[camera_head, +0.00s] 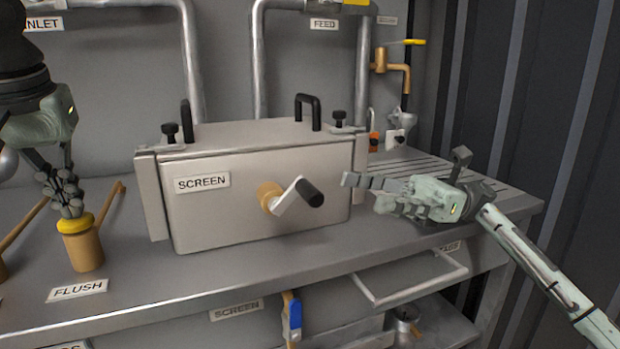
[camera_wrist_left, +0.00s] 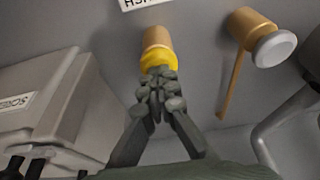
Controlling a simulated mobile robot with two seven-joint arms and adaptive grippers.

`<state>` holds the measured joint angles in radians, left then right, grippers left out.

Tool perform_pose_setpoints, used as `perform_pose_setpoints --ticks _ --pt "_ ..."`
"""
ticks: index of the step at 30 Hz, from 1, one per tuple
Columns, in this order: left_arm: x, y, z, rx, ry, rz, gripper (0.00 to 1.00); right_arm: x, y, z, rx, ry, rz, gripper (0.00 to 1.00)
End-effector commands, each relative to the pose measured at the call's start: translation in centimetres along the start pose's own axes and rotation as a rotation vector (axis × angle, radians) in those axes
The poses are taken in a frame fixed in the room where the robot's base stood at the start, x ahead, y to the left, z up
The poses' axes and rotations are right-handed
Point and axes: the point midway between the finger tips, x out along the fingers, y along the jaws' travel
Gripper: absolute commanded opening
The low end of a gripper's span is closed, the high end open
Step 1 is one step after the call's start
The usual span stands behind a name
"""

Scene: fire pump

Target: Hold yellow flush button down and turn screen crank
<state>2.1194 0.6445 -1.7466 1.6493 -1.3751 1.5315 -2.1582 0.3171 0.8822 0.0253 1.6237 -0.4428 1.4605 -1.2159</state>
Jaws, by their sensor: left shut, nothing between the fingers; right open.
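The yellow flush button (camera_head: 75,226) tops a brass post (camera_head: 84,252) at the left of the bench. My left gripper (camera_head: 68,205) points down at the button, shut with nothing held. Its fingertips meet the button's top in the left wrist view (camera_wrist_left: 158,80), hiding part of it; I cannot tell how far it is pressed. The screen crank (camera_head: 290,197) sticks out from the front of the grey screen box (camera_head: 240,215), with a dark handle (camera_head: 309,193) to the upper right of its brass hub. My right gripper (camera_head: 362,186) is open and empty, right of the handle and apart from it.
A brass lever (camera_head: 108,212) stands beside the flush post. Two black handles and clamp knobs top the box. A blue-handled valve (camera_head: 291,315) hangs below the bench edge, near a metal frame (camera_head: 415,290). Slatted bench surface (camera_head: 440,165) lies behind my right gripper.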

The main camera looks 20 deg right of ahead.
Motion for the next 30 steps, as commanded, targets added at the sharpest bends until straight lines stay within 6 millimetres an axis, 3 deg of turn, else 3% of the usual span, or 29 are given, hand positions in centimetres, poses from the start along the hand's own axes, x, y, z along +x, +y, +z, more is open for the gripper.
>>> perform_pose_setpoints --ticks 6,12,25,30 --pt "0.1 0.0 0.1 0.000 -0.003 -0.001 0.00 -4.7 -0.1 1.2 0.000 -0.001 -0.003 0.68" --pt "0.1 0.0 0.1 0.000 -0.003 -0.001 0.00 -6.9 0.0 1.9 -0.001 0.000 -0.001 0.68" --pt "0.1 0.0 0.1 0.000 -0.003 -0.001 0.00 -7.3 0.0 2.0 0.000 0.001 0.002 0.68" --pt "0.1 0.0 0.1 0.000 -0.002 -0.001 0.00 -5.6 -0.3 2.4 0.002 0.044 0.048 0.68"
